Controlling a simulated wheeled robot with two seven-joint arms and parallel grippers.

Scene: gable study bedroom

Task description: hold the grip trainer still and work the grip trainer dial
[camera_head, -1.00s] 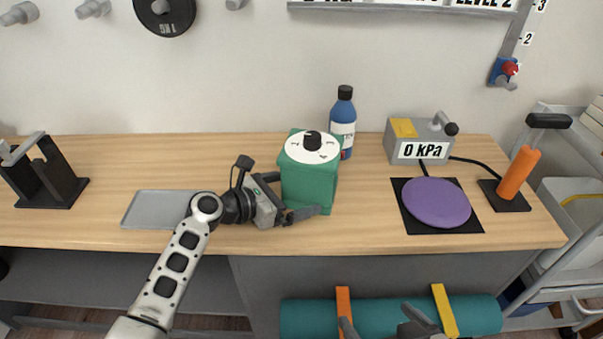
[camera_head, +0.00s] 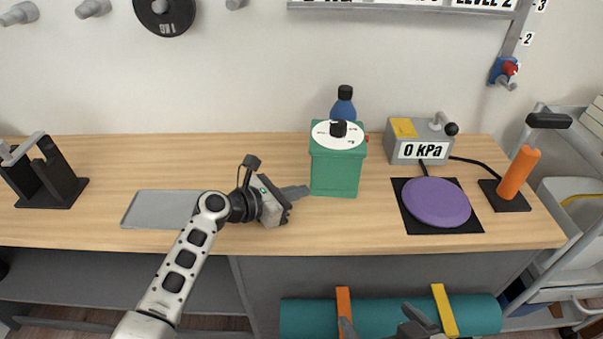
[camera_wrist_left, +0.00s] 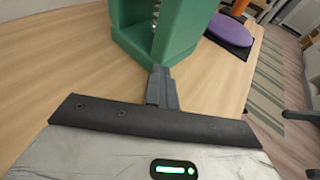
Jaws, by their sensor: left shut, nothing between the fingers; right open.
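The grip trainer (camera_head: 336,172) is a green box standing upright on the wooden bench in the head view. Its white top face carries a black dial (camera_head: 338,128). In the left wrist view the trainer's green body (camera_wrist_left: 165,30) stands just beyond my fingertips, and its top is out of frame. My left gripper (camera_head: 305,191) is shut and empty, its fingertips just left of the trainer's lower left side; the shut fingers also show in the wrist view (camera_wrist_left: 161,88). My right gripper (camera_head: 382,326) is open at the bottom edge of the head view, below the bench front.
A blue bottle (camera_head: 344,104) stands behind the trainer. To the right are a grey gauge box (camera_head: 420,150) reading 0 kPa, a purple disc (camera_head: 436,202) and an orange handle (camera_head: 519,172). A grey tray (camera_head: 150,208) lies left. The bench front centre is clear.

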